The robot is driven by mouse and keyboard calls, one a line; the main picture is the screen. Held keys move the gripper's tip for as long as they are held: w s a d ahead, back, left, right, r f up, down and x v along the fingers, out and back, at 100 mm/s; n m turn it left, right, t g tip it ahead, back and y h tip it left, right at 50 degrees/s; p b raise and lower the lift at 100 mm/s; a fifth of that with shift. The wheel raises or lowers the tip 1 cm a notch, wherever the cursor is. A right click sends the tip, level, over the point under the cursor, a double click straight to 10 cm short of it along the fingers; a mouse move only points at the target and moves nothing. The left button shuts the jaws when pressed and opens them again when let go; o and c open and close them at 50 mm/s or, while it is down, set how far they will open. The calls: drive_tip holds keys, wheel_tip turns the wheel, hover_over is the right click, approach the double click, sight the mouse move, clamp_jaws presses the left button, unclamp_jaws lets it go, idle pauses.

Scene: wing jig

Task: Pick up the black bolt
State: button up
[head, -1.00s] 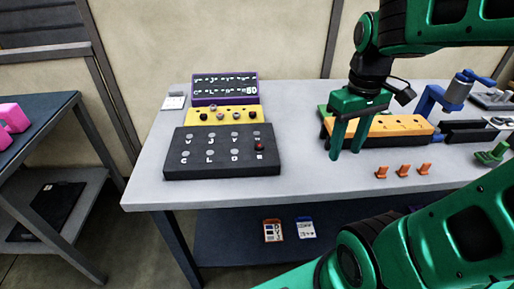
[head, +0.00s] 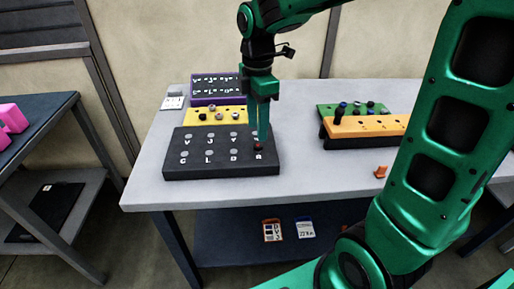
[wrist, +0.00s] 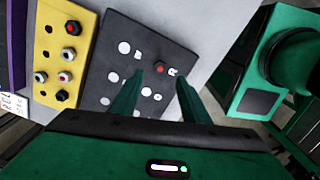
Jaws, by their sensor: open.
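A dark bolt-like piece with a red top (head: 258,146) stands in the dark lettered board (head: 222,170) and also shows in the wrist view (wrist: 160,69). My gripper (head: 259,134) is open above that board's right side. In the wrist view its fingers (wrist: 160,80) straddle the red-topped piece with nothing gripped; I cannot tell the height gap.
The purple label panel (head: 195,90) stands behind the yellow block. To the right are the orange block (head: 365,127), a green block with several bolts (head: 325,109) and an orange clip (head: 381,171). Bare grey tabletop (head: 300,160) lies between board and orange block.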

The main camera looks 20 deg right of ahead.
sight(258, 145)
drive_tip(key=shift+d+f, duration=0.15)
drive_tip(key=shift+f, duration=2.95)
clamp_jaws()
